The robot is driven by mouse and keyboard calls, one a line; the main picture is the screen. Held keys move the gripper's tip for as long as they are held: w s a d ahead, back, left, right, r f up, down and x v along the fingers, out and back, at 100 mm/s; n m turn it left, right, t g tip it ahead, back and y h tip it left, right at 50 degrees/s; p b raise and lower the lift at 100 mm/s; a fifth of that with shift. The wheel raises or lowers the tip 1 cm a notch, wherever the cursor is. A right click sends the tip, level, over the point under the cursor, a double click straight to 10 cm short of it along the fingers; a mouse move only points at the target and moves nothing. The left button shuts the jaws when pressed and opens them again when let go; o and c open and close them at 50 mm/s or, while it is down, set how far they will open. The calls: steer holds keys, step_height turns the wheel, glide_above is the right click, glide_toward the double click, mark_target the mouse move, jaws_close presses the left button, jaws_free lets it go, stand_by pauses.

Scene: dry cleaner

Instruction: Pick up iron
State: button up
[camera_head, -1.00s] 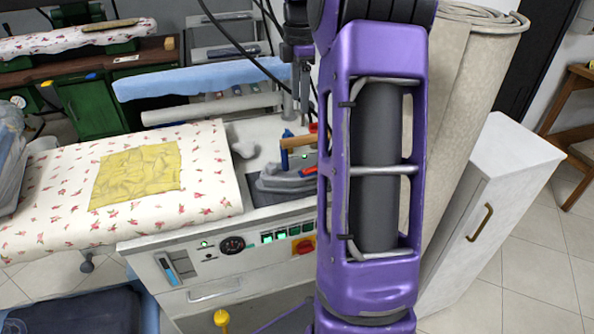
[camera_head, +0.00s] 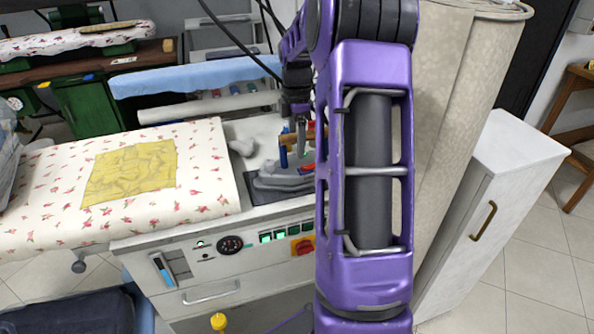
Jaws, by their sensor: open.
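The grey iron (camera_head: 278,181) rests on a dark plate (camera_head: 259,195) at the right end of the ironing station. Its wooden handle and a blue upright part (camera_head: 283,152) show above it. My purple arm hides its right end. My gripper (camera_head: 301,140) points down right at the handle, its fingers overlapping the handle in the picture. It is open. I cannot tell whether the handle is between the fingers.
A yellow folded cloth (camera_head: 130,174) lies on the floral padded board (camera_head: 205,185) to the left. A white cabinet (camera_head: 475,215) and beige rolls (camera_head: 455,110) stand to the right of my arm. A light blue padded board (camera_head: 195,76) is behind.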

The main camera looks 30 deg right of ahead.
steer(key=shift+f, duration=0.75)
steer(key=shift+c, duration=0.2)
jaws_close()
stand_by(0.6)
steer(key=shift+w+r, duration=0.1)
steer(key=shift+r, duration=0.2)
